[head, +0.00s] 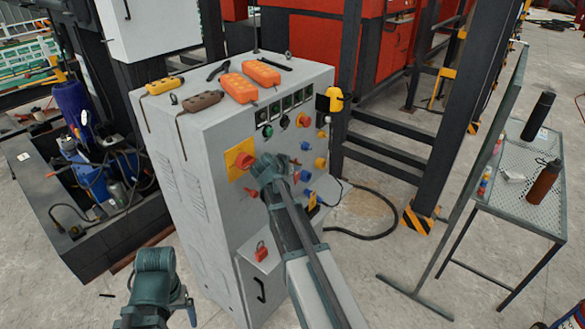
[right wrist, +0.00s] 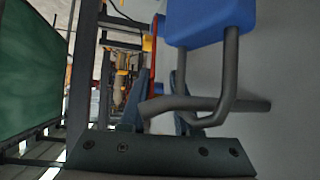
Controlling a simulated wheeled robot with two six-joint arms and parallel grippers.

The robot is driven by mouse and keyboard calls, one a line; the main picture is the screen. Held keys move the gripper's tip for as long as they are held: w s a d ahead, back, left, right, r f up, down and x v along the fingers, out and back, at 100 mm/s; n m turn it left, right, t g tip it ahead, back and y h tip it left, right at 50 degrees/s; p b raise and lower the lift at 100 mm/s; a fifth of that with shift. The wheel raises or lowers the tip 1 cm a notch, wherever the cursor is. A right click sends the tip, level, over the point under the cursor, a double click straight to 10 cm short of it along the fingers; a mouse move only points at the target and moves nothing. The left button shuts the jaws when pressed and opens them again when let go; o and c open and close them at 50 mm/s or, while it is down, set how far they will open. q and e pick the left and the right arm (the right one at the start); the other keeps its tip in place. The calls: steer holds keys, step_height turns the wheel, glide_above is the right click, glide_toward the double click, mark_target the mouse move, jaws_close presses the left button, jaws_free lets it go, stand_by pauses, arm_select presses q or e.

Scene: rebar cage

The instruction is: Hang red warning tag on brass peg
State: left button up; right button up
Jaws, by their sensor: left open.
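The grey control cabinet (head: 215,200) stands in the middle of the head view. My right gripper (head: 272,172) is at its front panel, beside a yellow plate with a red switch (head: 240,160). Its fingers are mostly hidden by the wrist. A small red object (head: 262,251) is low on the cabinet front; I cannot tell whether it is the warning tag. I cannot make out a brass peg. The right wrist view shows a blue block (right wrist: 208,22) with a bent grey shackle (right wrist: 228,75) close to the fingers; a grip is unclear. My left gripper (head: 160,292) is open at the lower left, away from the cabinet.
Orange pendants (head: 240,88) and a brown one (head: 203,101) lie on the cabinet top. Several knobs cover the panel. A mesh table (head: 510,185) with bottles stands at the right. A black cable (head: 375,235) lies on the floor beside the cabinet.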

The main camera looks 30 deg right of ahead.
steer(key=shift+s+d, duration=0.15)
steer(key=shift+d, duration=0.3)
steer(key=shift+r, duration=0.15)
steer(key=shift+s+a+r+p, duration=0.2)
steer(key=shift+a+p, duration=0.05)
steer(key=shift+p, duration=0.15)
steer(key=p+v, duration=0.7)
steer(key=v, duration=0.6)
steer(key=shift+a, duration=0.35)
steer(key=shift+f, duration=0.15)
